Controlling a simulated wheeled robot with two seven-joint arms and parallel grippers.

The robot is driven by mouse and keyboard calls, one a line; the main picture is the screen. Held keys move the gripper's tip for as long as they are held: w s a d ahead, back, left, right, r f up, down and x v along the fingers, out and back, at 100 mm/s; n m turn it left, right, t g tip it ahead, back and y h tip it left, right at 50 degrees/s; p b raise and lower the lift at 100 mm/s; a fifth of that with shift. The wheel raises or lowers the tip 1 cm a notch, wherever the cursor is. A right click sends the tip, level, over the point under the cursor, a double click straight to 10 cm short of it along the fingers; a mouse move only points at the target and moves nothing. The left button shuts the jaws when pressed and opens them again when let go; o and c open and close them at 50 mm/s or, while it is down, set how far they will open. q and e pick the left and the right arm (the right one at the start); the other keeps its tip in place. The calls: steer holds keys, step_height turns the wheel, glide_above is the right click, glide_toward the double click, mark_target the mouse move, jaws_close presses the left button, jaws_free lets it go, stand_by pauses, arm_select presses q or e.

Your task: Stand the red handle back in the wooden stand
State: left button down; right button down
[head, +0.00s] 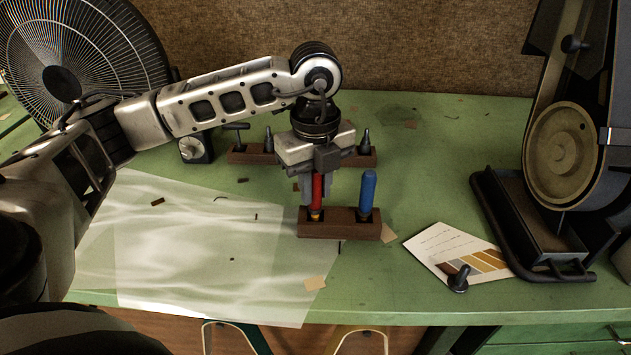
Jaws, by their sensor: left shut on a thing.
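The red handle (317,192) is upright in the head view, with its lower end at the left hole of the front wooden stand (340,230). I cannot tell how deep it sits in the hole. My left gripper (317,182) points down and is shut on the upper part of the red handle. A blue handle (368,192) stands upright in the right hole of the same stand, just right of my gripper. My right gripper is not in view.
A second wooden rack (245,155) with dark tools stands behind my left gripper. A clear sheet (190,240) covers the table at left. A card (455,255) with a dark small tool (459,279) lies at right, near a black machine (555,170). A fan (62,82) stands back left.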

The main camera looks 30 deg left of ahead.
arm_select(q)
steer(key=c, duration=1.3)
jaws_free()
steer(key=shift+o, duration=0.2)
steer(key=shift+r, duration=0.1)
step_height(320, 180, up, 12)
steer(key=shift+f, duration=0.1)
